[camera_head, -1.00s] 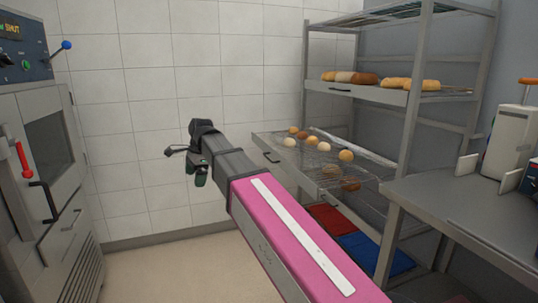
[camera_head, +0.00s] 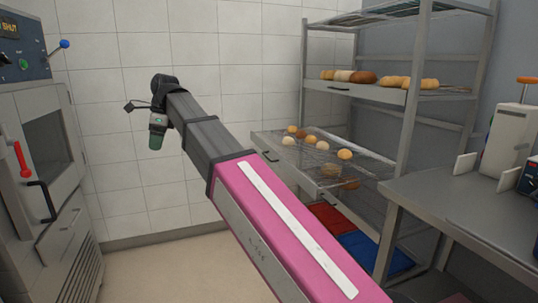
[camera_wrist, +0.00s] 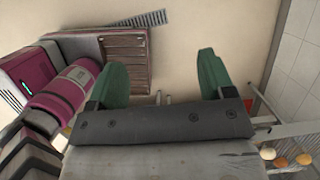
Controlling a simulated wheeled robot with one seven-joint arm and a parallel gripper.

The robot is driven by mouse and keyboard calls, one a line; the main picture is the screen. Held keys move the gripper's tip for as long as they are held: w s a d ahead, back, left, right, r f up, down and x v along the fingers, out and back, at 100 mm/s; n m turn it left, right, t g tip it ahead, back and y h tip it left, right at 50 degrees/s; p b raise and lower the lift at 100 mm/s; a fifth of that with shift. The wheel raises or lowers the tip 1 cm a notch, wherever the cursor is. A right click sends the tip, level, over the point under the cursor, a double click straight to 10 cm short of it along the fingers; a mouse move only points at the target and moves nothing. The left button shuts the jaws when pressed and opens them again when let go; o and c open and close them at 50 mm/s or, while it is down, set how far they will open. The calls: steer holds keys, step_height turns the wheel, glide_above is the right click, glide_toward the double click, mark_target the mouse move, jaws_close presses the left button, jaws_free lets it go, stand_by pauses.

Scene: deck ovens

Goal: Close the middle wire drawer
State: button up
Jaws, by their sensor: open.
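The middle wire drawer (camera_head: 272,143) sticks out of the metal rack toward the left, with several round buns in it. Its front carries a dark handle (camera_head: 271,156). My gripper (camera_head: 156,140) is at the end of my raised arm, left of the drawer and well apart from it, in front of the tiled wall. In the wrist view my gripper (camera_wrist: 163,78) shows two green fingers spread wide, with nothing between them. A corner of the rack with a few buns (camera_wrist: 281,161) shows at the lower right of that view.
The rack's upper shelf (camera_head: 365,91) holds loaves. Red (camera_head: 330,214) and blue (camera_head: 374,250) trays lie low in the rack. A steel table (camera_head: 465,205) stands at the right. An oven (camera_head: 50,150) with a red-handled lever stands at the left. Floor (camera_head: 160,270) between is clear.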

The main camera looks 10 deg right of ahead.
steer(key=shift+w+d+f, duration=0.15)
steer(key=shift+w+f, duration=0.05)
steer(key=shift+f, duration=0.05)
steer(key=c, duration=0.5)
steer(key=w+d+f+n, duration=0.1)
steer(key=w+d+f+n+h, duration=0.1)
steer(key=shift+w+f+t, duration=0.1)
steer(key=shift+f+t, duration=0.2)
jaws_close()
steer(key=n+t+h, duration=0.4)
steer(key=n+h, duration=1.6)
steer(key=n, duration=1.5)
glide_toward(289, 168)
steer(key=x, duration=0.7)
steer(key=shift+d+r, duration=0.15)
steer(key=shift+d, duration=0.15)
